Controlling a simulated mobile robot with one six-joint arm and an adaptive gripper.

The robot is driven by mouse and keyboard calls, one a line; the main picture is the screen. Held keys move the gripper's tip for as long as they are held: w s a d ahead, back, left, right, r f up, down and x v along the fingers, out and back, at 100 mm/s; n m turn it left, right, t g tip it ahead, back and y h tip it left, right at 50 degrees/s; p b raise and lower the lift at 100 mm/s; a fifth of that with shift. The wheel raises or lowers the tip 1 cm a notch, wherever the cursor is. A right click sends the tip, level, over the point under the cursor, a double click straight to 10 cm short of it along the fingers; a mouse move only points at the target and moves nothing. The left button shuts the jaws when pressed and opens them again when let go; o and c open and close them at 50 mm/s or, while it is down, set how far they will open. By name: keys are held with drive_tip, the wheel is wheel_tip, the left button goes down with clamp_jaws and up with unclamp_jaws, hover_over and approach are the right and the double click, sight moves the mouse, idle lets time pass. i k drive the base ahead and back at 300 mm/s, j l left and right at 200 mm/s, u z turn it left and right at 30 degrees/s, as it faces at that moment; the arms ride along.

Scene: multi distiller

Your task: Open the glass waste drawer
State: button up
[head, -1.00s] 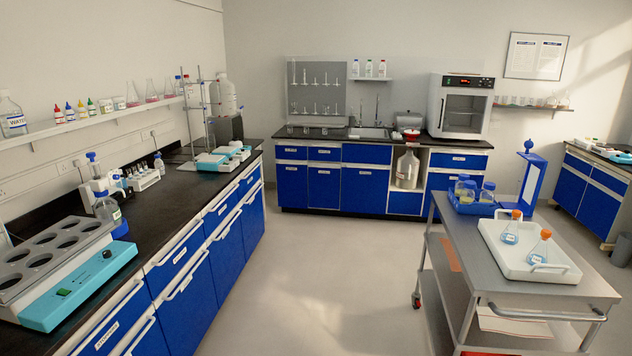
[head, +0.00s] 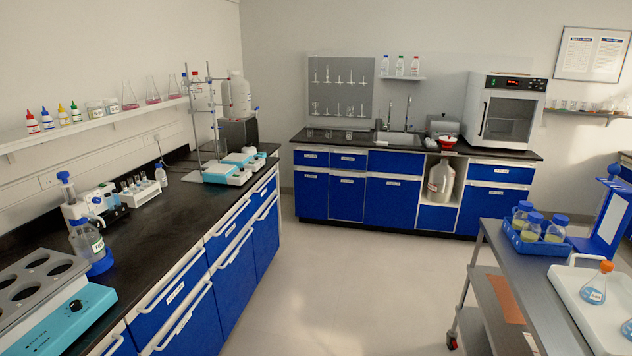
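Several blue drawers with white labels show, all closed. The back bench has a left drawer (head: 312,158), a second drawer (head: 348,160), a wider drawer (head: 395,162) under the sink, and a right drawer (head: 502,173) under the oven. The left bench has a near drawer (head: 170,300), a middle drawer (head: 229,238) and a far drawer (head: 264,192), with long white handles. The labels are too small to read, so I cannot tell which is the glass waste drawer. My gripper is not in view.
A steel cart (head: 497,262) stands at the right, with a white tray (head: 590,312) and a blue bottle rack (head: 535,245). The floor (head: 360,285) between cart and left bench is clear up to the back bench. A large jug (head: 440,182) sits in an open bay there.

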sight(346, 188)
drive_tip(key=i, duration=2.8)
drive_tip(key=i+l, duration=0.1)
drive_tip(key=i, duration=2.65)
drive_tip(key=j+u, duration=0.05)
drive_tip(key=j, duration=0.05)
